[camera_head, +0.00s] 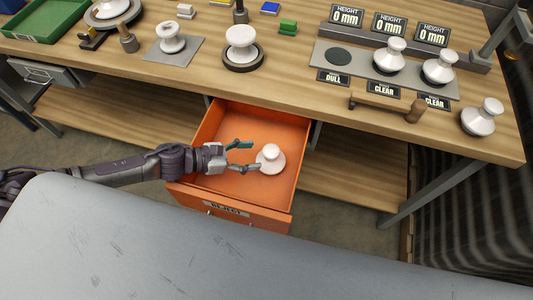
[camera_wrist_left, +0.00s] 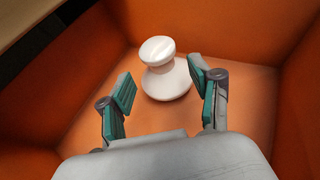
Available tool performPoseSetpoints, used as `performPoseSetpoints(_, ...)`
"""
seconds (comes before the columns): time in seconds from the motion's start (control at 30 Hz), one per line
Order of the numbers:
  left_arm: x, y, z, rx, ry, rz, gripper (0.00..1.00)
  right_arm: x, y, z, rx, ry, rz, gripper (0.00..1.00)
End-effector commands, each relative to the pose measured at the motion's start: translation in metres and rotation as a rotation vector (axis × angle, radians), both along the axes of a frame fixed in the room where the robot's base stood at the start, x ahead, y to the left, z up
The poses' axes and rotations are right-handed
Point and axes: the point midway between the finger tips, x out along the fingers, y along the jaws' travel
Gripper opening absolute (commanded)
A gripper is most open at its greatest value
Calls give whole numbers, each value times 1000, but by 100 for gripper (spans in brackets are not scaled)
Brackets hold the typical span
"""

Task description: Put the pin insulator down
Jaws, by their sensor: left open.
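A white pin insulator (camera_head: 270,160) stands upright on the floor of the open orange drawer (camera_head: 290,197), which is labelled REJECT. It also shows in the left wrist view (camera_wrist_left: 166,72), just beyond and between the fingertips. My left gripper (camera_head: 246,155) reaches into the drawer from the left. Its green-padded fingers (camera_wrist_left: 160,88) are spread open with nothing held between them. In the wrist view the right finger lies close beside the insulator; I cannot tell whether they touch. My right gripper is not in view.
The wooden workbench (camera_head: 150,72) above the drawer carries more white insulators, among them one on a black ring (camera_head: 241,45) and several around the grey plate (camera_head: 440,88) with height displays. A green tray (camera_head: 45,20) stands at the far left. The drawer's walls surround my gripper.

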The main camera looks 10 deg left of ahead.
Motion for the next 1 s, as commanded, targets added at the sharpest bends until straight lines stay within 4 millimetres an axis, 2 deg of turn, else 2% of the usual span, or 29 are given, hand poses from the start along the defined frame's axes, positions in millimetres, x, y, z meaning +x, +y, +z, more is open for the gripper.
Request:
performPoseSetpoints(0.1,-9,15,4,1,2,2,63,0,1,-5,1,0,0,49)
performPoseSetpoints(0.23,-14,22,9,0,1,0,63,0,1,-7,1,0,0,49)
performPoseSetpoints(0.83,-14,23,12,-1,-1,0,63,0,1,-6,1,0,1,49)
performPoseSetpoints(0.93,-14,23,20,0,-1,0,63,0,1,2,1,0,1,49)
performPoseSetpoints(1.0,-14,23,32,0,-1,0,63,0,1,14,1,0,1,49)
